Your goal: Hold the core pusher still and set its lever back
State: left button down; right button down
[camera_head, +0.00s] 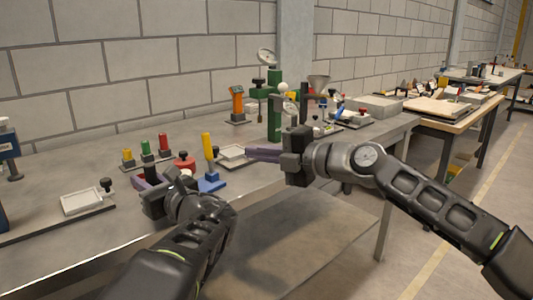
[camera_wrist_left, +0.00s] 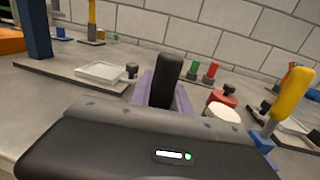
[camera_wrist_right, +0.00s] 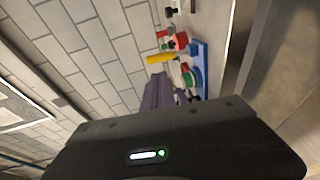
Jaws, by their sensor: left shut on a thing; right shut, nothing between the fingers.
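A blue base (camera_head: 211,184) with an upright, slightly tilted yellow lever (camera_head: 208,147) stands near the table's front edge; I take it for the core pusher. The lever also shows at the right of the left wrist view (camera_wrist_left: 292,94). My left gripper (camera_head: 140,183) is left of it, its purple fingers shut on a black upright handle (camera_wrist_left: 167,80). I cannot tell what that handle belongs to; its lower end is hidden. My right gripper (camera_head: 250,152) is shut and empty, right of the lever and apart from it. The right wrist view shows the lever (camera_wrist_right: 160,58) and blue base (camera_wrist_right: 199,66).
A red round part with a black knob (camera_head: 185,161) sits behind my left gripper. Green and red posts (camera_head: 146,148) stand farther back. A pale tray (camera_head: 84,201) lies at left, another (camera_head: 235,153) behind the lever. A green press stand (camera_head: 274,105) stands behind my right gripper.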

jog(key=shift+v, duration=1.2)
pick_arm(q)
jog(key=c, duration=1.1)
grip_release()
jog(key=shift+c, duration=0.2)
jog(key=v, duration=1.2)
